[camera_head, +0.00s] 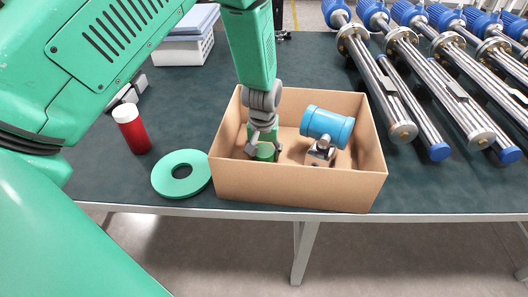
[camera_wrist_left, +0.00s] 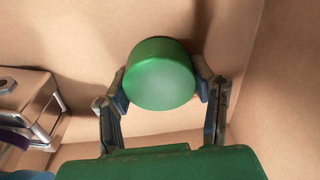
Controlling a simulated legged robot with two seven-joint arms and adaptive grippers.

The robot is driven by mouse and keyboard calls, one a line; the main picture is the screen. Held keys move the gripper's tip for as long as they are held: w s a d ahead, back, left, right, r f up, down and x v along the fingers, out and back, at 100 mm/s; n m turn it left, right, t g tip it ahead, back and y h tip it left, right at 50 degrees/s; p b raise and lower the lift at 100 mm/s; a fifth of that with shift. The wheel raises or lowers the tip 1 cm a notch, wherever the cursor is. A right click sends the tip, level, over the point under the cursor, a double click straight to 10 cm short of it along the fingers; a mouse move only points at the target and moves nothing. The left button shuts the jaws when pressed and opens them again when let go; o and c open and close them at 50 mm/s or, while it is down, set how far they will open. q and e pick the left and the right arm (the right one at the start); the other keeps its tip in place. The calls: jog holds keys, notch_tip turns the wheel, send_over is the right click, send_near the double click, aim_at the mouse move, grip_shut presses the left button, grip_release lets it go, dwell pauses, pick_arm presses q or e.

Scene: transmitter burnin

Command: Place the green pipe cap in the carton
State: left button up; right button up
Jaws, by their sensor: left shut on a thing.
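The brown carton (camera_head: 290,186) stands open on the table near its front edge. My left gripper (camera_head: 265,146) reaches down inside the left part of the carton. It is shut on the green pipe cap (camera_head: 266,152), which is inside the carton walls. In the left wrist view the green cap (camera_wrist_left: 161,75) sits between the two fingers, with the carton's cardboard floor and walls around it. I cannot tell whether the cap touches the floor. My right gripper is not in view.
A blue and metal transmitter (camera_head: 326,128) lies in the carton's right part. A green ring (camera_head: 161,181) and a red cylinder with a white top (camera_head: 132,130) are left of the carton. Long metal tubes with blue ends (camera_head: 400,108) fill the right side. A white box (camera_head: 184,50) stands behind.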

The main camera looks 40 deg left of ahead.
aim_at(260, 152)
pick_arm(q)
jog(key=shift+s+a+f, duration=0.1)
jog(key=shift+a+f, duration=0.2)
jog(key=shift+a, duration=0.2)
jog(key=o, duration=0.8)
jog(key=shift+a+f, duration=0.1)
jog(key=shift+a, duration=0.6)
jog(key=shift+d, duration=0.85)
jog(key=r, duration=0.4)
jog(key=a+r+p, duration=0.1)
jog(key=r, duration=0.1)
jog(key=shift+s+r, duration=0.2)
jog(key=shift+s+d+r+p, duration=0.1)
jog(key=shift+s+r+p, duration=0.1)
jog(key=shift+r, duration=1.25)
jog(key=shift+s+d+r+p, duration=0.1)
jog(key=shift+s+r+p, duration=0.1)
jog(key=shift+r, duration=1.25)
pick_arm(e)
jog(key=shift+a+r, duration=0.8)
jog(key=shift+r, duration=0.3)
